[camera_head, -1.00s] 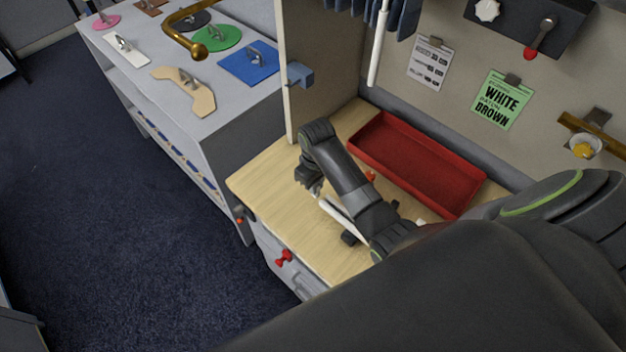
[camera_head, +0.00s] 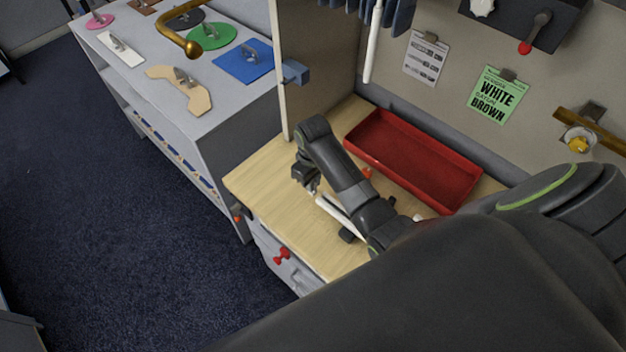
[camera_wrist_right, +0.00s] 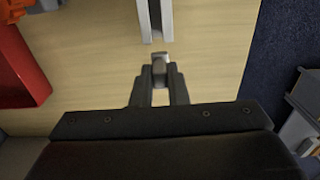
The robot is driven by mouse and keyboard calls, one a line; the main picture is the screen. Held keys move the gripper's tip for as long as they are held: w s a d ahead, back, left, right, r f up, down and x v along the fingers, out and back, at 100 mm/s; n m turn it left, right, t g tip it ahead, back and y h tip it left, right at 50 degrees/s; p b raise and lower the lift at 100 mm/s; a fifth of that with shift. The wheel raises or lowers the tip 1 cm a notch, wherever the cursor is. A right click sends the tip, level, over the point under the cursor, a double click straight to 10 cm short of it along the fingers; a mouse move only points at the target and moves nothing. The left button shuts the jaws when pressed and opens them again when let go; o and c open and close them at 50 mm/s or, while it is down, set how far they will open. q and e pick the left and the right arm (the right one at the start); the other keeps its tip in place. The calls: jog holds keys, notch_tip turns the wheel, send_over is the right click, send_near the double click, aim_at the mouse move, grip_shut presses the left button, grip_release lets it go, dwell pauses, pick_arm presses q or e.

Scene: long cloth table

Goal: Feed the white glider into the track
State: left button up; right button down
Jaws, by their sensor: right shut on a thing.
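The white track (camera_head: 338,214) lies on the wooden table top, partly hidden behind my right arm. In the right wrist view the track (camera_wrist_right: 167,22) runs from the top edge toward the gripper, with a dark slot along its middle. In the head view my right gripper (camera_head: 309,186) points down by the track's left end. My left gripper is not in view.
A red tray (camera_head: 462,205) sits behind the track, and an orange-red part (camera_head: 367,173) lies between them. A small dark block (camera_head: 348,236) is at the track's front side. A panel (camera_head: 287,90) stands at the table's left. The table's front left is clear.

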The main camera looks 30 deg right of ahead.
jog(key=shift+s+d, duration=0.1)
jog(key=shift+s, duration=0.1)
dwell(0.5)
jog(key=shift+s+d, duration=0.15)
jog(key=shift+s, duration=0.15)
jog(key=shift+s+d, duration=0.65)
jog(key=shift+s, duration=1.3)
jog(key=shift+s+d, duration=0.7)
jog(key=shift+s, duration=1.3)
jog(key=shift+s+d, duration=0.65)
jog(key=shift+s, duration=1.3)
jog(key=c, duration=1.3)
grip_release()
jog(key=shift+c, duration=0.2)
jog(key=shift+w, duration=0.1)
